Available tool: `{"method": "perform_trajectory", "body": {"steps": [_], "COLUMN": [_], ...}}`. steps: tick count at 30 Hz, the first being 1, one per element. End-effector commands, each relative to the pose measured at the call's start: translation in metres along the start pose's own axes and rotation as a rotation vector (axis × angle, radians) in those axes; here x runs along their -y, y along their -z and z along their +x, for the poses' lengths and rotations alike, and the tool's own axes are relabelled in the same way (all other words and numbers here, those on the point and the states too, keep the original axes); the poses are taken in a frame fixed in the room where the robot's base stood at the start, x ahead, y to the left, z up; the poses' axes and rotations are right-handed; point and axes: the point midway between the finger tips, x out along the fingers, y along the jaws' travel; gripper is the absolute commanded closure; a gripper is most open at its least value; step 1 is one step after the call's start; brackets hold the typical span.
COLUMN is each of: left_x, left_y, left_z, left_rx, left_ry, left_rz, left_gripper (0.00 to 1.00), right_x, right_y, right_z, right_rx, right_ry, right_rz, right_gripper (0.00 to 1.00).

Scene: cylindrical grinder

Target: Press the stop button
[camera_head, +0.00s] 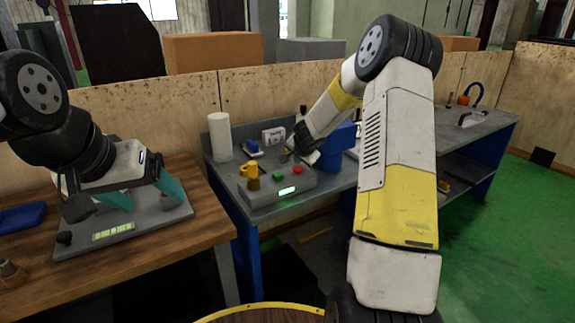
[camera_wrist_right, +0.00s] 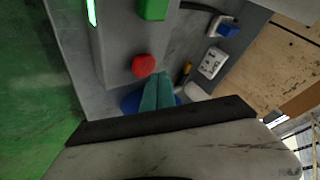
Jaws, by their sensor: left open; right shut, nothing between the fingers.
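The red button (camera_head: 298,169) sits on the right part of a grey control box (camera_head: 262,194) on the blue-legged bench. A green button (camera_head: 278,176) and a yellow knob (camera_head: 249,170) are to its left. In the right wrist view the red button (camera_wrist_right: 144,65) is just left of my right gripper's teal fingertips (camera_wrist_right: 161,76), which are shut and empty; whether they touch is unclear. In the head view my right gripper (camera_head: 287,156) is just behind the button, partly hidden. My left gripper (camera_head: 145,196) is open over a grey panel (camera_head: 125,230) on the wooden table.
A white roll (camera_head: 219,137) and a small socket-like box (camera_head: 273,136) stand behind the control box. A blue block (camera_head: 338,143) is close to my right gripper. A plywood wall (camera_head: 245,95) runs behind the bench. A blue tray (camera_head: 22,217) lies at the left.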

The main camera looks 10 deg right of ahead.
Motion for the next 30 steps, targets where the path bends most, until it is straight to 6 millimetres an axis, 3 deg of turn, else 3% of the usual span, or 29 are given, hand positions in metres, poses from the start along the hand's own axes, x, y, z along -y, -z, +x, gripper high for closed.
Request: {"method": "perform_trajectory", "body": {"steps": [30], "left_x": [0.0], "left_y": [0.0], "left_z": [0.0], "left_rx": [0.0], "left_ry": [0.0], "left_rz": [0.0], "left_gripper": [0.24], "right_x": [-0.0048], "right_y": [-0.0048], "right_z": [0.0062], "right_rx": [0.0], "right_ry": [0.0], "right_rz": [0.0], "right_gripper": [1.0]}}
